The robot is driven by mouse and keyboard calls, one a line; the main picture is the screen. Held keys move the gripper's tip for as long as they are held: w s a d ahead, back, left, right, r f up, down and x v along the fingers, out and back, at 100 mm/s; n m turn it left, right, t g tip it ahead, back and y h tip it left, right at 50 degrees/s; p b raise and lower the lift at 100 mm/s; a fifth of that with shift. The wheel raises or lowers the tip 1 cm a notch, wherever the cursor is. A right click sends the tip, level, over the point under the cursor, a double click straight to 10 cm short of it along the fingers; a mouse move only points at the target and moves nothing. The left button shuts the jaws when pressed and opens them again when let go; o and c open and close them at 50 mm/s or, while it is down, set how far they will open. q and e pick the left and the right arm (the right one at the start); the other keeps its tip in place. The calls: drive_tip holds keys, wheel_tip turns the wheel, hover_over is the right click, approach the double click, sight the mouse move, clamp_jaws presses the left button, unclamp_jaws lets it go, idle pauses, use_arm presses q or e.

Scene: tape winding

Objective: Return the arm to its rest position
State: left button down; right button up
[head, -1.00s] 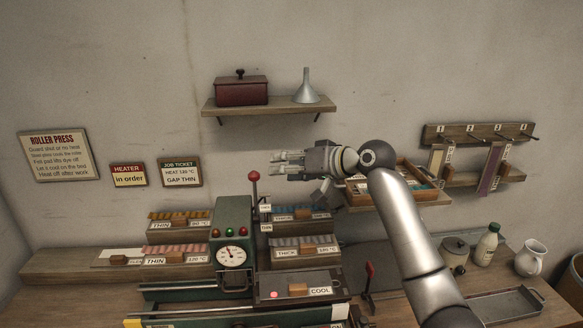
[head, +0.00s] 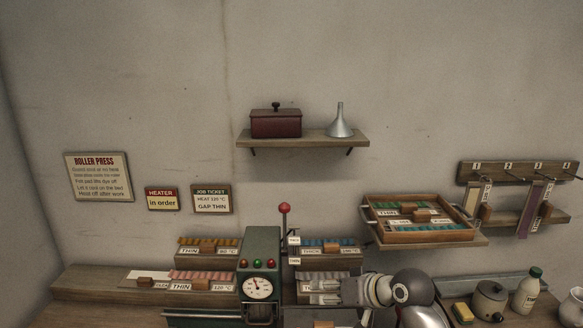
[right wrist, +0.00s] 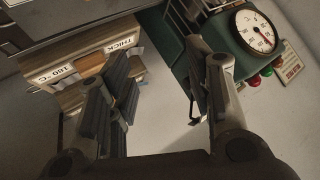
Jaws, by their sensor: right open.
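My right gripper (head: 320,291) is low in the head view, right of the press, with its fingers pointing left. It is in front of the lower right-hand rack (head: 318,275) and partly hides it. The fingers are open with nothing between them. In the right wrist view the open gripper (right wrist: 162,75) shows a rack labelled THICK (right wrist: 75,65) behind its left finger and the green press with its dial (right wrist: 253,35) on the right. My right forearm leaves the head view at the bottom. My left gripper is not in view.
The green press (head: 262,247) has a red-knobbed lever (head: 285,209). Left racks (head: 207,247) hold strips. A wooden tray (head: 374,214) sits on the right wall shelf. A pot (head: 489,299), bottle (head: 526,292) and jug (head: 572,308) stand at right.

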drive_tip(key=s+d+f+g+h, duration=0.1)
drive_tip(key=s+d+f+h, duration=0.1)
drive_tip(key=s+f, duration=0.6)
drive_tip(key=s+d+f+g+h, duration=0.1)
drive_tip(key=s+d+f, duration=0.2)
drive_tip(key=s+f, duration=0.5)
drive_tip(key=s+d+f+g+h, duration=0.1)
drive_tip(key=s+d+h, duration=0.15)
drive_tip(key=s, duration=0.85)
drive_tip(key=s+d+g+h, duration=0.1)
drive_tip(key=s+d, duration=0.3)
drive_tip(key=s, duration=0.6)
wheel_tip(320, 180, down, 29)
drive_tip(key=s+g+b, duration=0.2)
drive_tip(key=s+d+f, duration=0.2)
drive_tip(key=s+f, duration=1.4)
drive_tip(key=shift+s+d+g+b, duration=0.15)
drive_tip(key=shift+d+g+b, duration=0.2)
drive_tip(key=shift+d+g, duration=0.05)
